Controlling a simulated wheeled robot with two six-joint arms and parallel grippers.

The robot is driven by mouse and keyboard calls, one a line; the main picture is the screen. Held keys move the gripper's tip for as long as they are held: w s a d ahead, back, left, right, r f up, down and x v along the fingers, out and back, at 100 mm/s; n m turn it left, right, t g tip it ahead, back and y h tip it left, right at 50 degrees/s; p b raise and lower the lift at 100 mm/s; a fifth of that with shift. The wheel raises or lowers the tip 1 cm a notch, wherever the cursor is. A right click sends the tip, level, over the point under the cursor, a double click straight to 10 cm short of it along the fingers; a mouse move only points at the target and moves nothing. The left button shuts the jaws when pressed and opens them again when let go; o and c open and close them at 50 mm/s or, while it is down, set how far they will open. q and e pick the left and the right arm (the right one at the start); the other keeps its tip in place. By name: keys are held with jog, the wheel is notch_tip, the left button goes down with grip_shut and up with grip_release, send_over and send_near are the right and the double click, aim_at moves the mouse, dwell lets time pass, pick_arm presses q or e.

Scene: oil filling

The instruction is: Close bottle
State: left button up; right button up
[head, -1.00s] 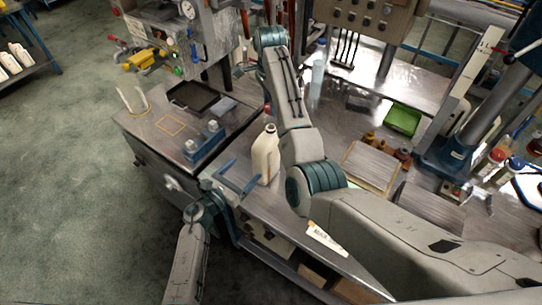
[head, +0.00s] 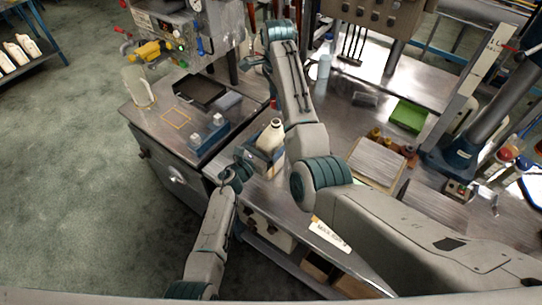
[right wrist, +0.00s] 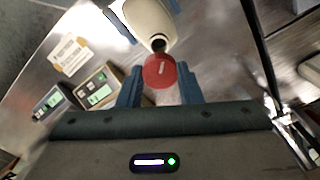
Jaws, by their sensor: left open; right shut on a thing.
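A cream bottle (head: 270,136) stands upright on the metal bench at the middle of the head view. In the right wrist view, its dark open mouth (right wrist: 158,45) shows just beyond a red cap (right wrist: 159,72). My right gripper (right wrist: 159,70) is shut on the cap, which is apart from the mouth or barely at its edge; I cannot tell the height gap. In the head view my right arm mostly hides that gripper. My left gripper (head: 264,158) is open, its blue fingers on either side of the bottle's lower body. Whether they touch it is unclear.
A dark tray (head: 199,90) and a translucent container (head: 139,88) lie farther back left. A green bin (head: 408,116) and a flat board (head: 376,160) are to the right. My right arm spans the bench.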

pick_arm(q)
jog(key=shift+w+d, duration=0.25)
jog(key=shift+w, duration=0.05)
jog(key=shift+s, duration=0.1)
pick_arm(e)
jog(key=shift+s+r, duration=0.1)
pick_arm(q)
jog(key=c, duration=1.5)
pick_arm(e)
jog(key=shift+f, duration=2.55)
jog(key=shift+f, duration=0.15)
jog(key=shift+f, duration=0.75)
jog(key=shift+f, duration=0.55)
